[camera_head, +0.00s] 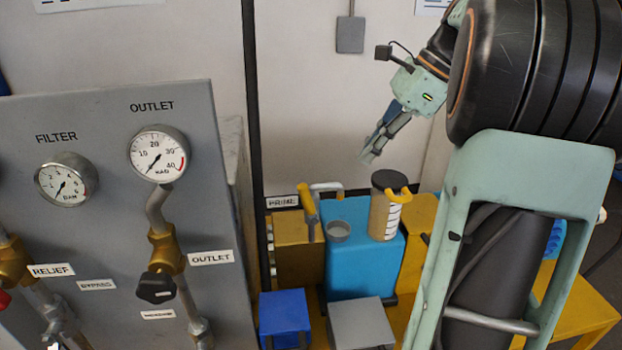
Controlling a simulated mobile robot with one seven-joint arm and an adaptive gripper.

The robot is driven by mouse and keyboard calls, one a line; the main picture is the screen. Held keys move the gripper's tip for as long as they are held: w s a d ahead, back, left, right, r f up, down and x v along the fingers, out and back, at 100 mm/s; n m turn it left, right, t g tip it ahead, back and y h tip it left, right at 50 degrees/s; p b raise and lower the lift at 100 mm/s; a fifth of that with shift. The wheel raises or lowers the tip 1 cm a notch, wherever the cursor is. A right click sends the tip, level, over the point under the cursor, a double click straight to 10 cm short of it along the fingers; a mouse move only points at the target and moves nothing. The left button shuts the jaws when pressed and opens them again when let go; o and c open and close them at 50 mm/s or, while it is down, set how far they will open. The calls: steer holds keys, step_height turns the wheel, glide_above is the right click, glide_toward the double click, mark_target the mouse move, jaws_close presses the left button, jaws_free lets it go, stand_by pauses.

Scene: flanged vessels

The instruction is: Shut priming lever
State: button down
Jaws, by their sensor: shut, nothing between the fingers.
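A label reading PRIME (282,202) is on the yellow stand. Just right of it is a lever with a yellow grip (308,200), which I take to be the priming lever. Its grip stands nearly upright, tilted slightly, beside a pale bent pipe (327,186). My gripper (367,158) hangs above and to the right of the lever, pointing down and left. Its fingers are together and empty, apart from the lever. My arm fills the right side and hides part of the stand.
A grey panel (100,240) with an outlet gauge (158,154), filter gauge (66,180) and black knob (155,287) stands left. A dark post (254,110) separates them.

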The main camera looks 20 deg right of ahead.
steer(key=b, duration=0.1)
glide_toward(309, 206)
step_height(309, 206, down, 4)
steer(key=d, duration=0.2)
steer(key=a, duration=0.1)
steer(key=w+a, duration=0.2)
steer(key=shift+a+f, duration=0.1)
steer(key=shift+f, duration=0.25)
steer(key=shift+a+r, duration=0.1)
